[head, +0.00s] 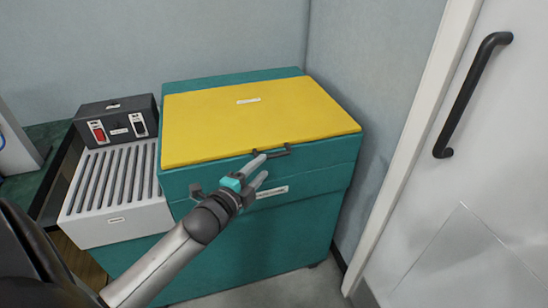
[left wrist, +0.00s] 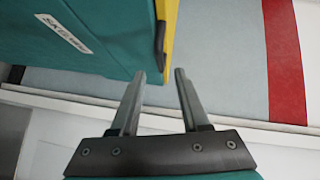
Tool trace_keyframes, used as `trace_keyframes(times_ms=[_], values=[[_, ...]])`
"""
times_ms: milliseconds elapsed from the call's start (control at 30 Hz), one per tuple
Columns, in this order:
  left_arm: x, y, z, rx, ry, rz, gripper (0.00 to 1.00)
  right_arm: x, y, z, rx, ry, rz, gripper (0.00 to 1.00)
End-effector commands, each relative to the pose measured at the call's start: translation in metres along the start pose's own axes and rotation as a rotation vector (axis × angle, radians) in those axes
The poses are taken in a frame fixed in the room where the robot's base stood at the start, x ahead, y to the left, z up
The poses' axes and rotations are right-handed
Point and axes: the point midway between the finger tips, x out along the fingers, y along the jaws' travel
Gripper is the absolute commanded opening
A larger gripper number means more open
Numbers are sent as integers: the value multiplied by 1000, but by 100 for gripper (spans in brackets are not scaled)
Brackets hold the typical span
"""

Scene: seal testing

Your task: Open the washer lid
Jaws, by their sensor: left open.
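The washer (head: 300,215) is a teal box with a yellow lid (head: 255,120) lying shut on its top. A dark bar handle (head: 285,150) sits on the lid's front edge. My left gripper (head: 261,168) is open and empty in front of the handle, its upper fingertip overlapping the handle's left part in the head view. In the left wrist view the parted fingers of the left gripper (left wrist: 158,76) point toward the dark handle (left wrist: 161,40), which lies beyond the tips. I cannot tell whether a finger touches it. My right gripper is not in view.
A grey ribbed unit (head: 112,190) stands against the washer's left side, with a dark switch box (head: 117,121) behind it. A white door (head: 490,130) with a black handle (head: 470,95) is at the right. Some floor is free before the washer.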

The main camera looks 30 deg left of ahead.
Motion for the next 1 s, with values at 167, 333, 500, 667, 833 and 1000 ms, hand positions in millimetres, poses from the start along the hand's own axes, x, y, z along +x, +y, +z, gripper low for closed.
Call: trace_keyframes(times_ms=[167, 333, 500, 667, 833, 1000], values=[[28, 0, 0, 3, 0, -3, 46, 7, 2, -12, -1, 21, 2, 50], [51, 0, 0, 1, 0, -2, 46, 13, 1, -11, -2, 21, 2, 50], [67, 0, 0, 1, 0, -1, 46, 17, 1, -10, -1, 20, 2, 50], [75, 0, 0, 2, 0, 0, 46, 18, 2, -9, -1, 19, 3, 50], [76, 0, 0, 2, 0, 1, 46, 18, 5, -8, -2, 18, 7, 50], [76, 0, 0, 1, 0, 0, 44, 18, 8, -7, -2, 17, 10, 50]])
